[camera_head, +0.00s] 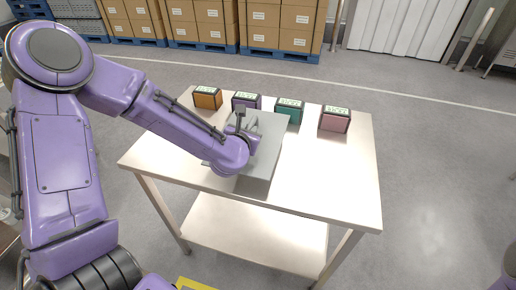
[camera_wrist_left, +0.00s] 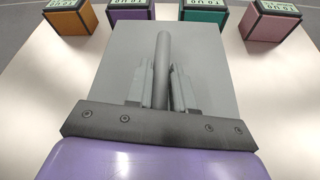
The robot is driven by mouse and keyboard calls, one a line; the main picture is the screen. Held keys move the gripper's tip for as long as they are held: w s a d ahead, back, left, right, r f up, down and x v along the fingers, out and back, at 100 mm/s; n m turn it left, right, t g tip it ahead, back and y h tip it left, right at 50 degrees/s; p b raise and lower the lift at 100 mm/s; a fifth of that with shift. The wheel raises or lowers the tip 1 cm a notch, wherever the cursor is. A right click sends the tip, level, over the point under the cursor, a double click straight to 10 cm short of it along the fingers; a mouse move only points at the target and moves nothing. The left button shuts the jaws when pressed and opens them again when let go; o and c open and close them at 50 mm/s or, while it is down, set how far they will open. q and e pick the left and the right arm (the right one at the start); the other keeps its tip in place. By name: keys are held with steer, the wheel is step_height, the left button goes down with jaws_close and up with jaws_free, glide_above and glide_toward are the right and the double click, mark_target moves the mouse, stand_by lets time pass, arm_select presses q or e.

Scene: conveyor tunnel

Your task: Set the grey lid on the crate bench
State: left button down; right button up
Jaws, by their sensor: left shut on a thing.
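The grey lid (camera_head: 266,142) is a flat slab with a bar handle on top, over the middle of the pale bench (camera_head: 330,180). My right gripper is not in view.
Along the bench's far edge stand an orange box (camera_head: 208,98), a purple box (camera_head: 246,102), a teal box (camera_head: 289,110) and a pink box (camera_head: 334,119), each with a display on top. The bench's right side is clear. Cartons on pallets (camera_head: 190,22) stand behind.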

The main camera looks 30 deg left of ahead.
arm_select(q)
steer(key=shift+w+d+f, duration=0.25)
steer(key=shift+w+f, duration=0.05)
steer(key=shift+f, duration=0.15)
steer(key=shift+w+d+f, duration=0.25)
steer(key=shift+f, duration=0.2)
steer(key=shift+w+d+f, duration=0.25)
steer(key=shift+d+f, duration=0.15)
steer(key=shift+f, duration=0.25)
steer(key=f+p, duration=0.1)
steer(key=f, duration=0.2)
steer(key=shift+w+f, duration=0.15)
steer(key=shift+w, duration=0.05)
steer(key=shift+s, duration=0.1)
steer(key=c, duration=1)
jaws_free()
